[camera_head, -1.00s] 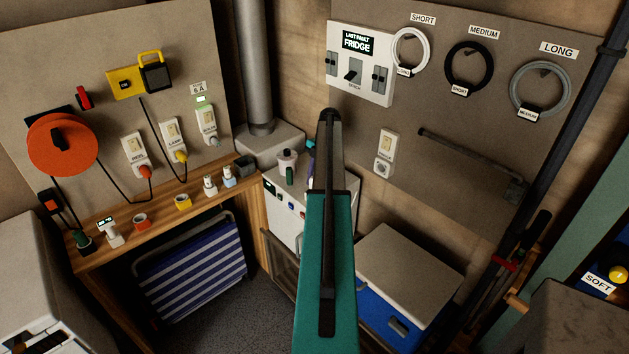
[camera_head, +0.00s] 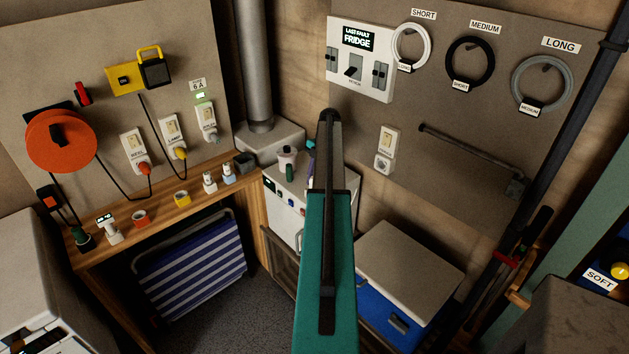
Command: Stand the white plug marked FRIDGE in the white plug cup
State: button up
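A whitish plug (camera_head: 211,138) sits in the rightmost socket (camera_head: 206,117) on the left wall board, under a sign with a lit green display. Its marking is too small to read, so I cannot tell whether it says FRIDGE. Two small white pieces stand on the wooden bench, one whitish (camera_head: 210,182) and one with a blue lower part (camera_head: 228,174). I cannot tell which, if either, is the white plug cup. An orange cup (camera_head: 141,219) and a yellow cup (camera_head: 183,199) stand to their left. My teal and black arm rises through the middle; my gripper's fingers do not show.
Orange and yellow plugs sit in neighbouring sockets, with cords hanging to the bench (camera_head: 176,214). A panel (camera_head: 360,60) reads LAST FAULT FRIDGE. A cooler (camera_head: 410,265) stands right of my arm. A striped folded chair (camera_head: 190,268) is under the bench. My arm hides part of the white cabinet (camera_head: 285,207).

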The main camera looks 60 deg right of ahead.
jog(key=shift+f, duration=0.1)
jog(key=o, duration=1.1)
jog(key=shift+o, duration=0.2)
jog(key=b+v, duration=0.3)
jog(key=v, duration=1)
jog(key=shift+d+r+b, duration=0.15)
jog(key=shift+r+b, duration=0.2)
jog(key=shift+b, duration=0.05)
